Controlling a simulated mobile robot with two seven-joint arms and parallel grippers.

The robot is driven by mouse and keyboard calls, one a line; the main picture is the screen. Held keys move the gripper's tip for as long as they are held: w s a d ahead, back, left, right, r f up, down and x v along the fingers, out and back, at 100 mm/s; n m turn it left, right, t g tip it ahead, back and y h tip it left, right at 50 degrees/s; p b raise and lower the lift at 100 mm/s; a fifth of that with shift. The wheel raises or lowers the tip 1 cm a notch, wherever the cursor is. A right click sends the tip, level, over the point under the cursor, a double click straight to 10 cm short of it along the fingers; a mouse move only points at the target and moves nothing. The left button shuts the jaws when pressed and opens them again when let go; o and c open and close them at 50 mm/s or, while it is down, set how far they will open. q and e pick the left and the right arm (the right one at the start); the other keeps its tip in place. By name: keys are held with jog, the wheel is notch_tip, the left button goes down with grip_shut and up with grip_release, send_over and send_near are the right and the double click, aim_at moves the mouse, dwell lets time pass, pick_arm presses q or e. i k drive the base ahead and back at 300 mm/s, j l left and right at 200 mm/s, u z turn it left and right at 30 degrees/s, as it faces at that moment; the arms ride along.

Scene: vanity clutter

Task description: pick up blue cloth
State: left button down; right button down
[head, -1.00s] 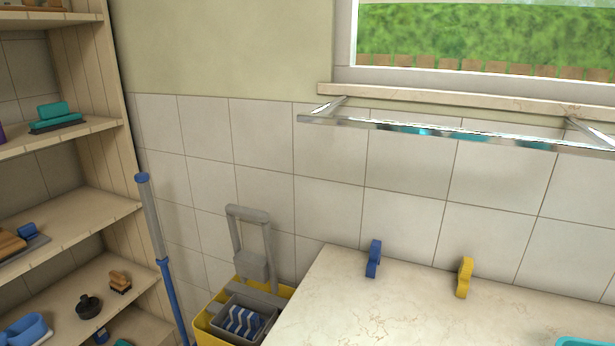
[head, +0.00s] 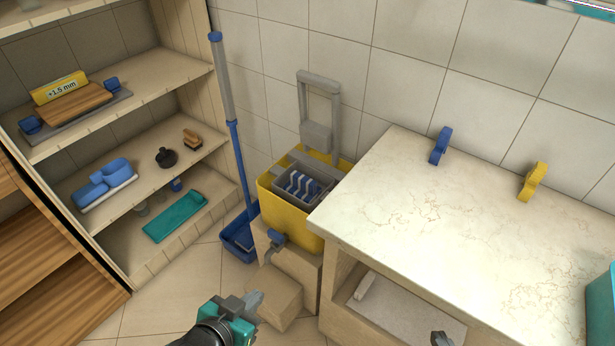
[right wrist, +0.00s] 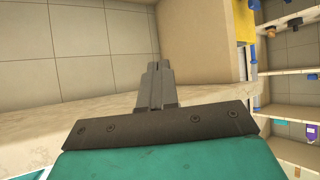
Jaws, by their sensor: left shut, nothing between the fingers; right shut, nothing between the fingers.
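No plain blue cloth can be made out for certain. A blue-and-white striped item (head: 302,186) sits in the grey insert of the yellow bucket (head: 290,214); I cannot tell whether it is cloth. My left gripper (head: 255,299) is shut and empty, low in front of the bucket and the beige blocks. My right gripper (head: 438,338) shows only its tip at the bottom edge of the head view, in front of the counter. In the right wrist view the same gripper (right wrist: 157,70) is shut with nothing between its fingers, near the pale counter edge.
A marble-topped counter (head: 400,212) carries a blue clip-like piece (head: 439,147) and a yellow one (head: 532,182). Its top is mostly clear. Beige blocks (head: 275,296) stand below the bucket. A blue-handled mop (head: 235,150) leans beside wooden shelves (head: 175,80). A teal cloth-like item (head: 175,216) lies low.

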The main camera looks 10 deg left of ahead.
aim_at(301, 186)
jog(key=i+j, duration=0.15)
jog(key=j, duration=0.5)
jog(key=i+j+z, duration=0.1)
jog(key=j, duration=0.5)
jog(key=i+j+z, duration=0.1)
jog(key=j, duration=0.55)
jog(key=i+j, duration=0.15)
jog(key=j, duration=0.5)
jog(key=i+j+z, duration=0.1)
jog(key=j, duration=0.55)
